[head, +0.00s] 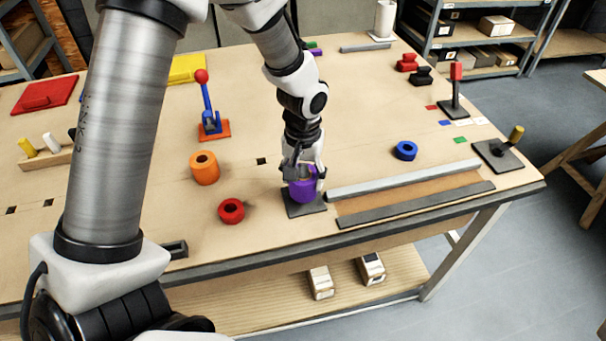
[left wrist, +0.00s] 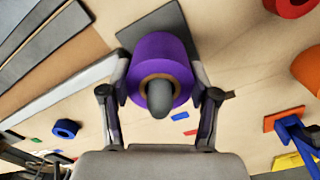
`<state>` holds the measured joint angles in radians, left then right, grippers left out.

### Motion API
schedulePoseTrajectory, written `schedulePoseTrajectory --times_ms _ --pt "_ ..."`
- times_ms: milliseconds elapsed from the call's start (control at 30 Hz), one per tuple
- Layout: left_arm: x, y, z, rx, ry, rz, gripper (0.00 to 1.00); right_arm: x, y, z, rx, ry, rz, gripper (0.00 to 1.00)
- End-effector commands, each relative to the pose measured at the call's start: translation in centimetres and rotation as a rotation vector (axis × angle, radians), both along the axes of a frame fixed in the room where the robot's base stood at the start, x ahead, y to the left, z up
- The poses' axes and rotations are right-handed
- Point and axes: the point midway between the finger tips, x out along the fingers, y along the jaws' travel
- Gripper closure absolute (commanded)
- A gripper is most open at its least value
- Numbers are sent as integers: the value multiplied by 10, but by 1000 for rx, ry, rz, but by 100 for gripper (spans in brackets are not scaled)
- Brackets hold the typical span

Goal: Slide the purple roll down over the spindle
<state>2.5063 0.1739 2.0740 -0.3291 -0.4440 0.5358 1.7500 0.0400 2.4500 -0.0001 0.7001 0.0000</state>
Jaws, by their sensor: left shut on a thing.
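The purple roll (head: 302,190) is at the table's near middle, over a dark square base plate (head: 307,209). In the left wrist view the purple roll (left wrist: 160,58) shows its tan core, and the grey rounded tip of the spindle (left wrist: 159,100) stands out through the hole. The roll is around the spindle; whether it touches the plate is hard to tell. My left gripper (head: 304,174) comes from above with its fingers on both sides of the roll, shut on it. My right gripper is not in view.
An orange roll (head: 204,170) and a red ring (head: 231,211) stand to the left. A blue ring (head: 406,151) lies to the right, beyond a light grey bar (head: 405,180). A blue-and-orange lever clamp (head: 209,112) stands behind. The table's front edge is close.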

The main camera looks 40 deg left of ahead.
Motion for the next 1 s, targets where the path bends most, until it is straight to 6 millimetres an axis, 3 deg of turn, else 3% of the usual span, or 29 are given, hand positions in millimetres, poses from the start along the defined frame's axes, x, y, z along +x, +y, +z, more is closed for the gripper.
schedulePoseTrajectory --times_ms 967,1000 --pt "0 0 -25 0 -1 0 77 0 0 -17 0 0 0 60" --pt "0 0 -24 0 -1 0 25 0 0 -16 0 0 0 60"
